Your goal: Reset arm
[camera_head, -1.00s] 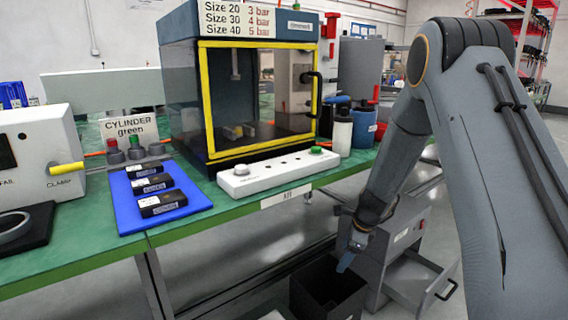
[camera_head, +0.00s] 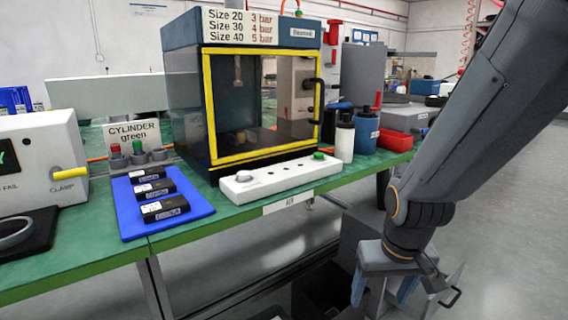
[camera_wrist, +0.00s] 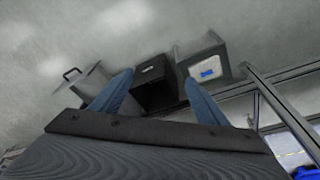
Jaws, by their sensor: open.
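My gripper (camera_head: 382,290) hangs low at the right in the head view, in front of the bench and pointing down. Its two blue fingers are spread apart with nothing between them. In the wrist view my gripper (camera_wrist: 160,100) is also open and empty. Beyond its fingers a black open bin (camera_wrist: 153,95) stands on the floor. The bin (camera_head: 322,290) shows dimly under the bench in the head view, partly hidden by shadow.
The green bench (camera_head: 235,214) holds a yellow-framed test chamber (camera_head: 262,105), a white button panel (camera_head: 280,178), a blue mat (camera_head: 130,220) with 3 black cylinders, and a clamp unit (camera_head: 35,165). A grey drawer box (camera_wrist: 200,58) stands beside the bin. Open floor lies right.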

